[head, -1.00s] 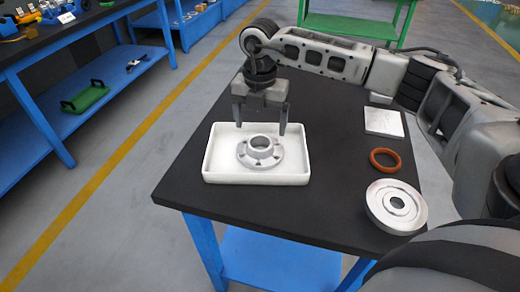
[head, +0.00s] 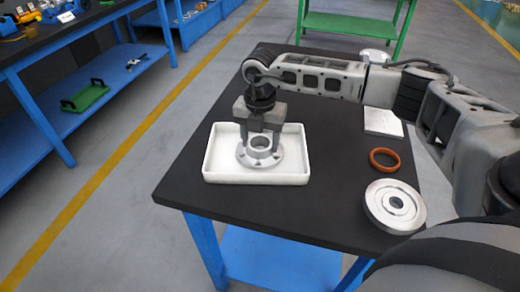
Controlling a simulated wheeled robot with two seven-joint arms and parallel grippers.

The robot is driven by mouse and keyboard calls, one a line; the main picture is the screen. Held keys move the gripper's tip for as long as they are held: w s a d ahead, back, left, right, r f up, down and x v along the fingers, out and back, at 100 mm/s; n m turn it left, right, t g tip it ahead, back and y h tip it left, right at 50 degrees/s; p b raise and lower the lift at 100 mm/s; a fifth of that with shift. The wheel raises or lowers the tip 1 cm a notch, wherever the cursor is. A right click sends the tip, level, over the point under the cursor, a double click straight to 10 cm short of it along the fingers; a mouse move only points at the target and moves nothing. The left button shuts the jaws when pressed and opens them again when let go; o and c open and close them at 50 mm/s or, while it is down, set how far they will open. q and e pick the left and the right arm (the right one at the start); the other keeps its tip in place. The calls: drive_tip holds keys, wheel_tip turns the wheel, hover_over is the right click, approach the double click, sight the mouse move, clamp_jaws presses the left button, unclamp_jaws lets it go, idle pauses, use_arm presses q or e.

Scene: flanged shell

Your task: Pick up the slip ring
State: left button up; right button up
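A silver flanged ring with a raised collar (head: 261,158), seemingly the slip ring, lies flat in a white tray (head: 214,168) on the black table. My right gripper (head: 260,148) points straight down over it, with its fingers lowered to both sides of the collar. The fingers are drawn in and appear to touch the collar; their tips partly hide it. The ring still rests on the tray floor. My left gripper is not in the head view.
On the right of the table (head: 200,200) are an orange ring (head: 384,160), a round silver disc part (head: 395,207) and a pale square plate (head: 382,121). Another silver part (head: 374,57) shows at the back edge. The table's front middle is clear.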

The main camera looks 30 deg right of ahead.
drive_tip(key=shift+w+r, duration=0.1)
drive_tip(key=shift+r, duration=0.05)
drive_tip(key=shift+c, duration=0.2)
drive_tip(key=shift+r, duration=0.1)
